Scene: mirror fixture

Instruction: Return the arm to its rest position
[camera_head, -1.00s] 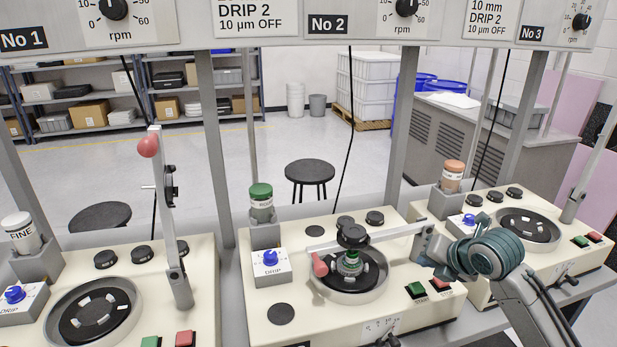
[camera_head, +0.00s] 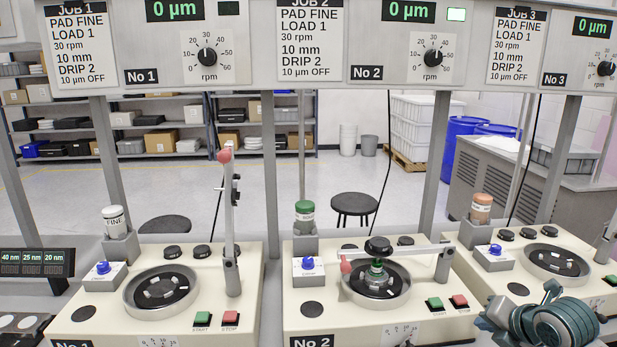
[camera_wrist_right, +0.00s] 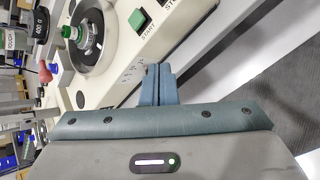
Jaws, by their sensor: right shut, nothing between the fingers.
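My right gripper (camera_head: 488,328) is at the lower right of the head view, in front of the gap between machines No 2 and No 3. In the right wrist view its two fingers (camera_wrist_right: 158,84) are together with nothing between them, apart from the machine. Machine No 2 (camera_head: 365,328) has its arm (camera_head: 415,249) lowered level over the round plate (camera_head: 375,290). A green-ringed piece (camera_head: 377,268) stands under the arm's black knob (camera_head: 378,246). My left gripper is not in view.
Machine No 1 (camera_head: 120,325) has its red-knobbed lever (camera_head: 230,210) upright. Machine No 3 (camera_head: 500,265) stands close behind my right gripper. Green and red buttons (camera_head: 434,304) sit at the front of No 2. An overhead panel (camera_head: 290,90) on posts spans the machines.

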